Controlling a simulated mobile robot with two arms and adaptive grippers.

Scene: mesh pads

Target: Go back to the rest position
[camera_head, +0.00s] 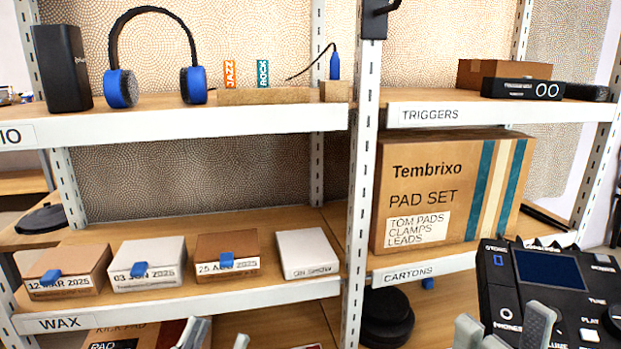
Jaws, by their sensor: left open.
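My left gripper (217,338) is low in the head view, below the WAX shelf edge. Only its fingertips show. They are apart, with nothing seen between them. My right gripper (503,334) is at the bottom right, with two grey fingertips spread apart. They overlap the lower left of a black drum module (546,265) in the picture. Whether they touch it I cannot tell. Both wrists and arms are out of view.
A shelf rack with white edges (200,125) fills the view. Small boxes (148,265) line the WAX shelf (255,306). A Tembrixo carton (435,185) stands on the CARTONS shelf. Headphones (121,88) stand above. Black round pads (387,318) lie below. A metal upright (361,190) stands mid-view.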

